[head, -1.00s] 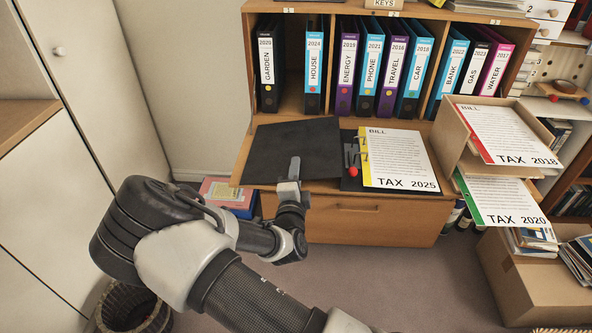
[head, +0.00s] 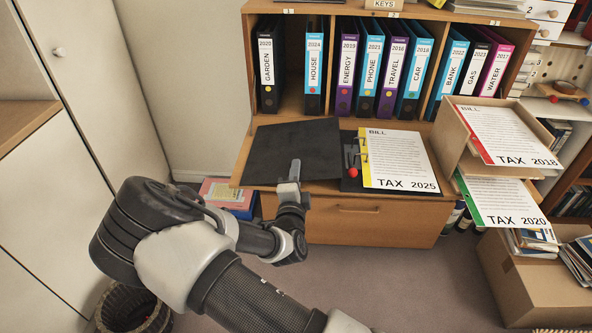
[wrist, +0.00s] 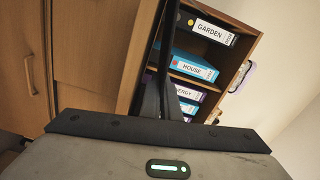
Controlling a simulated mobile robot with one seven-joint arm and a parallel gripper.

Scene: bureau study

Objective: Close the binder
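The binder lies open on the top of the wooden cabinet. Its black cover (head: 290,142) is spread to the left, and punched sheets marked TAX 2025 (head: 402,160) lie on its right half. The ring mechanism with a red knob (head: 353,171) shows between them. My gripper (head: 295,170) is at the front edge of the cover, with one finger seen over its top face. In the wrist view my fingers (wrist: 162,95) are close together beside a dark strip that looks like the cover edge-on. Whether they are clamped on it is hidden.
Trays with TAX 2018 (head: 507,135) and TAX 2020 (head: 500,200) papers stand at the right. A drawer (head: 350,218) is below the cabinet top. A cardboard box (head: 535,290) stands at front right and a basket (head: 135,312) at lower left.

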